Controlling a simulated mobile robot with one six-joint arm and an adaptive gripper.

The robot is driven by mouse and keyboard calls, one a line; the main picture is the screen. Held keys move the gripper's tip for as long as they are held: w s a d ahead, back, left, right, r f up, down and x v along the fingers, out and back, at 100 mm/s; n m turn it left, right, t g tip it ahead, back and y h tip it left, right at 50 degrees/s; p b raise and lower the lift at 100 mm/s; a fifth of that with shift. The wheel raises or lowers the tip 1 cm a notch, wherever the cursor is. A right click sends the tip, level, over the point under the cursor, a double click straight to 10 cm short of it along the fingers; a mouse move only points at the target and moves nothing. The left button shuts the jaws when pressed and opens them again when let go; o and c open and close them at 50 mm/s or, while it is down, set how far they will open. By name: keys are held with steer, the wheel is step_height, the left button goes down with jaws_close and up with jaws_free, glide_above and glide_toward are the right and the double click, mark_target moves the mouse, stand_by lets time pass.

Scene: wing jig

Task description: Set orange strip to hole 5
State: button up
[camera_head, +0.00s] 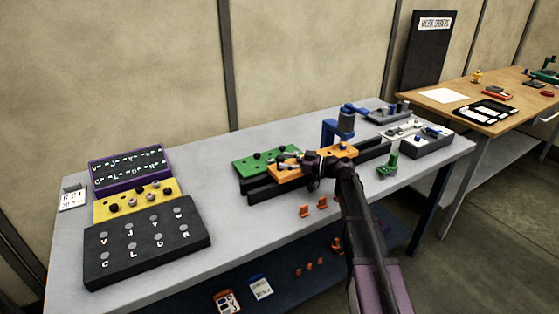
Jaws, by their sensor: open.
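The orange strip (344,152) lies along the dark jig rails (263,196) in the middle of the grey table. A green plate (243,167) with dark knobs lies at its left end. My gripper (284,157) is over the left part of the orange strip and hides some of it. Its jaws are open. I cannot tell whether they touch the strip. The holes are too small to number from here, so hole 5 cannot be picked out.
A blue clamp post (345,122) stands behind the strip. A green bracket (387,165) and small orange clips (305,211) lie nearby. Black (148,241), yellow (135,201) and purple (129,168) panels fill the left side. A grey tray (427,146) is at right.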

steer(key=shift+w+a, duration=0.2)
steer(key=shift+a, duration=0.8)
jaws_close()
